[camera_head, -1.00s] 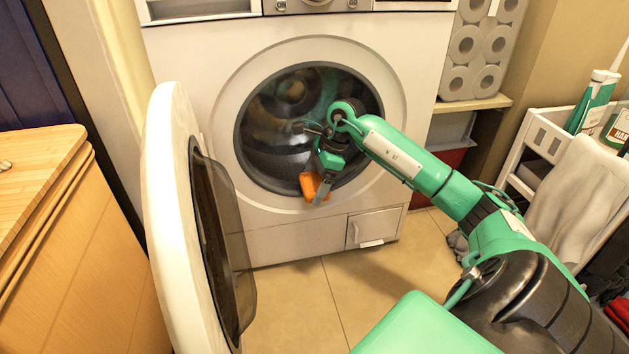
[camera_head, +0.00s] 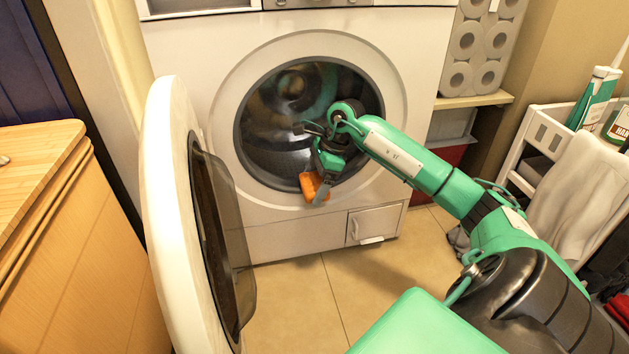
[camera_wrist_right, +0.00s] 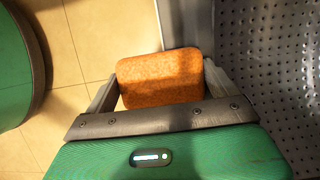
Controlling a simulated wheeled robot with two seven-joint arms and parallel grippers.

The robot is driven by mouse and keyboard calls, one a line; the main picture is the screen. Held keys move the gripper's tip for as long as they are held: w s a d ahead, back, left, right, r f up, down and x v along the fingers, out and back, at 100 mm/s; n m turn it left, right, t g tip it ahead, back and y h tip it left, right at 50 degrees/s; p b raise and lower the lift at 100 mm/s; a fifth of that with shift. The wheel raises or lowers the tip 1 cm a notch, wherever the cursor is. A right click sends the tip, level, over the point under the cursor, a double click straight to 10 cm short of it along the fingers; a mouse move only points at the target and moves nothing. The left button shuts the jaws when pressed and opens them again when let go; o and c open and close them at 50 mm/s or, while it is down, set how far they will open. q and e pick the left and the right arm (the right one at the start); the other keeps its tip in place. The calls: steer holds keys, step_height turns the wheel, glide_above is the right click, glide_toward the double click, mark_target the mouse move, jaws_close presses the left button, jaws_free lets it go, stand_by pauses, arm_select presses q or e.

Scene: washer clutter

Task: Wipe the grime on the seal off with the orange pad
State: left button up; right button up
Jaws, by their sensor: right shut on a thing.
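The orange pad (camera_head: 311,186) is between the fingers of my right gripper (camera_head: 322,188), which is shut on it. The pad is at the lower rim of the washer opening, over the dark seal (camera_head: 270,181). In the right wrist view the pad (camera_wrist_right: 160,78) spans between the two fingers, beside the perforated drum. I cannot tell whether the pad touches the seal. No grime can be made out on the seal; the pad and gripper hide part of its lower edge. My left gripper is not in view.
The open washer door (camera_head: 168,220) swings out at the left, beside a wooden cabinet (camera_head: 80,250). A white rack (camera_head: 545,135) with bottles and a draped cloth (camera_head: 572,185) stands at the right. Toilet rolls (camera_head: 480,45) sit on a shelf. The floor (camera_head: 300,295) in front is clear.

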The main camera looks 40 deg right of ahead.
steer(key=shift+w+a, duration=0.1)
steer(key=shift+a, duration=0.05)
